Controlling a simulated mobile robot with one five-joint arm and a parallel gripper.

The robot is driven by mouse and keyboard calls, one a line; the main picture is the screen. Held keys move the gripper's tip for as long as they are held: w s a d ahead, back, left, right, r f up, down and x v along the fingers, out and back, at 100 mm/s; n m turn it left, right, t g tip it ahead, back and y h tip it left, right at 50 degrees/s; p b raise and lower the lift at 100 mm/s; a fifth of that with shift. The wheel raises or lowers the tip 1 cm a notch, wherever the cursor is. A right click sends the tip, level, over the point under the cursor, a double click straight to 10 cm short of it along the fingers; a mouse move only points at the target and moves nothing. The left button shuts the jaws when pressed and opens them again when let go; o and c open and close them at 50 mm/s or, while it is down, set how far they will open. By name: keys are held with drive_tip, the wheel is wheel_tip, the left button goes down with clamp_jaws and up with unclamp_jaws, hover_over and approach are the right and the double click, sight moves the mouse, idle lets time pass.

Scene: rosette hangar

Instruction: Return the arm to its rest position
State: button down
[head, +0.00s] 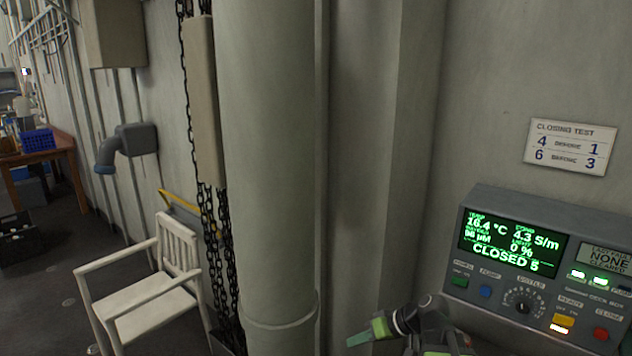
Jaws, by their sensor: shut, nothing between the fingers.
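My gripper (362,337) shows low in the head view, right of the thick grey column, with a green tip pointing left. It is shut and I see nothing held in it. The arm (430,330) is folded close behind it and is cut off by the bottom edge of the picture. The gripper is in front of the wall, to the left of and lower than the control panel (545,262), and appears apart from it.
A thick grey column (268,180) stands left of my gripper, with hanging chains (208,215) beside it. A white chair (150,285) stands at lower left. A wooden table (38,153) holds a blue basket (37,140). A sign (571,146) hangs above the panel. Dark floor shows at left.

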drive_tip(key=s+a+f+g+h, duration=0.2)
drive_tip(key=s+a+f+h, duration=0.2)
drive_tip(key=s, duration=0.1)
drive_tip(key=s+d+f+m+g+h, duration=0.1)
drive_tip(key=d+m+h, duration=0.3)
drive_tip(key=d, duration=0.5)
drive_tip(key=shift+s+f+m+g+p, duration=0.35)
drive_tip(key=shift+s+f, duration=0.2)
drive_tip(key=shift+s, duration=0.3)
